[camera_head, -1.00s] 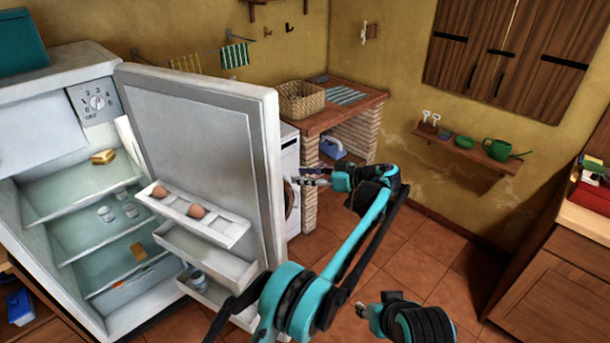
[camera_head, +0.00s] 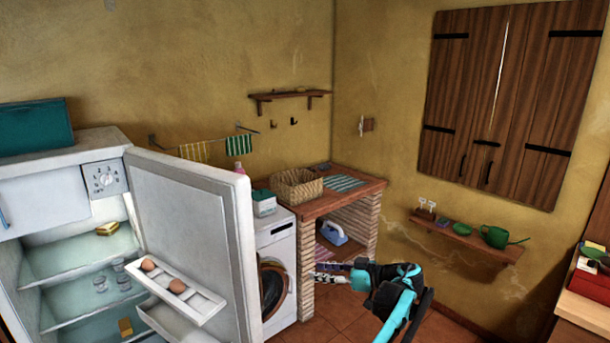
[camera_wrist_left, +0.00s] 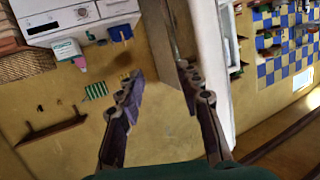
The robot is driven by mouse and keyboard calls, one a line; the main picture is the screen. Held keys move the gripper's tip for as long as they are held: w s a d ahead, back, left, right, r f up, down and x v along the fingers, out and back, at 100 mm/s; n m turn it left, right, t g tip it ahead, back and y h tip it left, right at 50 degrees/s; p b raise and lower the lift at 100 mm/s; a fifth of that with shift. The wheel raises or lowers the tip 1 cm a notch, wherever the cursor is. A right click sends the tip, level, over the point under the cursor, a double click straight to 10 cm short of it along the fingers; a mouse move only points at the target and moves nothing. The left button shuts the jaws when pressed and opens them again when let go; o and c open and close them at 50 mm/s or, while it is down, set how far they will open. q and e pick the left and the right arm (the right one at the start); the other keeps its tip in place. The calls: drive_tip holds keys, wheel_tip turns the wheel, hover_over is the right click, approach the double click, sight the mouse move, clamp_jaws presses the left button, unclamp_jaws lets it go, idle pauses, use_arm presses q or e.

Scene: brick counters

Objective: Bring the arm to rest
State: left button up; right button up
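My left arm (camera_head: 398,305) comes up from the bottom edge of the head view, right of centre. Its gripper (camera_head: 328,272) points left, in front of the brick counter and the washing machine. In the left wrist view the two fingers of the left gripper (camera_wrist_left: 160,88) stand apart with nothing between them, so it is open and empty. My right gripper is not in view.
The fridge door (camera_head: 195,215) stands open to the left of my left gripper, with eggs in its shelf. The washing machine (camera_head: 282,240) and brick counter (camera_head: 345,200) stand behind the gripper. Tiled floor shows below the counter.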

use_arm(q)
drive_tip(key=s+a+r+m+g+h, duration=0.15)
drive_tip(key=s+a+m+h, duration=0.25)
drive_tip(key=s+a, duration=0.45)
drive_tip(key=s+a+r+m+g+h, duration=0.1)
drive_tip(key=s+a+r+m+h, duration=0.2)
drive_tip(key=s+a, duration=0.55)
drive_tip(key=s+a+f+m+t+h, duration=0.1)
drive_tip(key=s+f, duration=0.4)
drive_tip(key=s, duration=0.6)
drive_tip(key=s+a+f+m+t+h, duration=0.1)
drive_tip(key=s+a+f+m+h, duration=0.2)
drive_tip(key=s, duration=0.7)
wheel_tip(320, 180, down, 4)
drive_tip(key=shift+s+a+r+m+h, duration=0.2)
drive_tip(key=shift+s+a+m+h, duration=0.35)
drive_tip(key=shift+h, duration=0.65)
